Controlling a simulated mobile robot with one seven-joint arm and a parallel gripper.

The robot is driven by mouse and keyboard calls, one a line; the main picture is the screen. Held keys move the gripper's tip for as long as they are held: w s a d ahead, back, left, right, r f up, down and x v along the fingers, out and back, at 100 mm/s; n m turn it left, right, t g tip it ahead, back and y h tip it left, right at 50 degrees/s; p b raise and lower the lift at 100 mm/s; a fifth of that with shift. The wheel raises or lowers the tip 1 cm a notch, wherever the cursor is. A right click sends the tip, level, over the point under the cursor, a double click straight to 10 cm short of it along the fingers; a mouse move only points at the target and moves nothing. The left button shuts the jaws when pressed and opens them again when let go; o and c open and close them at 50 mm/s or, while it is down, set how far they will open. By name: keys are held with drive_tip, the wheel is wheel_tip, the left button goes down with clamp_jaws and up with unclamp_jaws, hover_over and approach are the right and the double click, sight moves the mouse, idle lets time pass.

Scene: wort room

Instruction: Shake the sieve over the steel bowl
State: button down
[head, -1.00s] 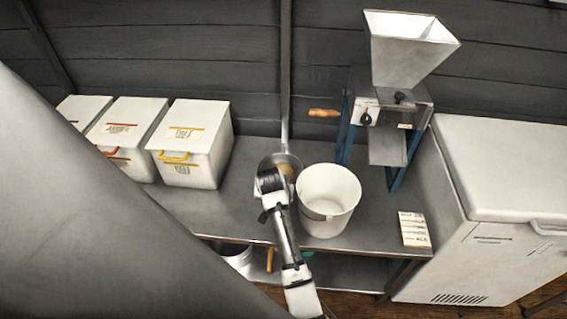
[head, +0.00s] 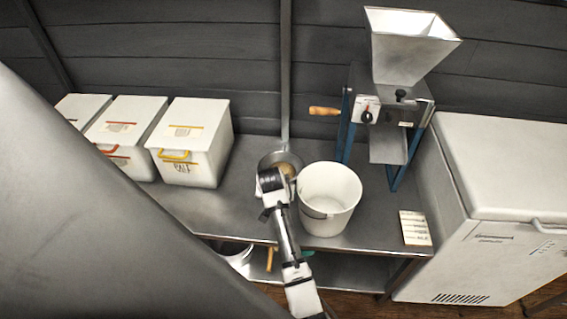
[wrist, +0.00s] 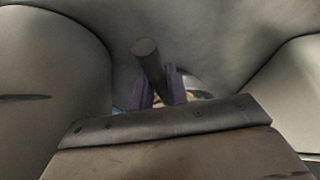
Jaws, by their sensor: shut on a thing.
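My gripper (wrist: 160,85) is shut on a dark round handle (wrist: 147,52), which stands up between its two purple fingers in the wrist view. I take this to be the sieve's handle; the sieve's body cannot be made out clearly. In the head view my gripper's dark end is over the near side of a round grey metal vessel (head: 268,163) with something tan inside. This looks like the steel bowl, or the sieve above it; my gripper hides much of it, so I cannot tell them apart.
A white bucket (head: 328,190) stands close on the right of my gripper. A mill with a white hopper (head: 405,45) and several white lidded bins (head: 190,135) stand on the metal bench (head: 235,205). A printed card (head: 415,228) lies front right. A white chest (head: 500,170) stands at right.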

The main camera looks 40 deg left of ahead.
drive_tip(key=shift+r, duration=0.1)
wheel_tip(320, 180, up, 6)
drive_tip(key=p, duration=0.6)
drive_tip(key=c, duration=1.9)
unclamp_jaws()
drive_tip(key=shift+c, duration=0.2)
clamp_jaws()
